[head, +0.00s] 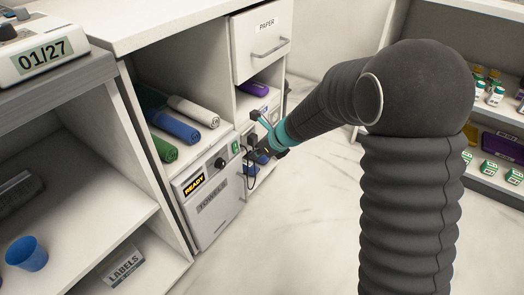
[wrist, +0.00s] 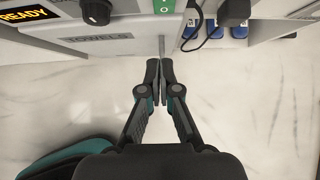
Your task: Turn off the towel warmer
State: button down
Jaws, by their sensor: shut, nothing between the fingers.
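The towel warmer (head: 212,212) is a grey box with a TOWELS label, low in the white cabinet. Its display (head: 194,184) is lit and reads READY. A black knob (head: 221,163) and a small green switch (head: 235,147) sit on its front panel. In the wrist view, the knob (wrist: 96,12) is at the upper left and the green switch (wrist: 164,6) is cut off by the top edge. My gripper (wrist: 160,70) is shut and empty, its fingertips just below the switch in the picture. I cannot tell whether they touch the panel.
A black plug with a cord (wrist: 234,12) is to the right of the switch. Rolled towels (head: 178,126) lie on the shelf above the warmer. A PAPER drawer (head: 262,45) is above right. A blue cup (head: 27,253) stands at the lower left. The floor (head: 290,230) in front is clear.

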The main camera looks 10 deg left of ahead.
aim_at(235, 147)
jog(key=shift+w+a+f, duration=0.4)
jog(key=shift+a+f, duration=0.15)
jog(key=shift+a, duration=0.4)
jog(key=shift+w+a+f, duration=0.4)
jog(key=shift+a+f, duration=0.1)
jog(key=shift+a, duration=0.4)
jog(key=shift+w+a+f, duration=0.4)
jog(key=shift+a+f, duration=0.15)
jog(key=shift+a, duration=0.4)
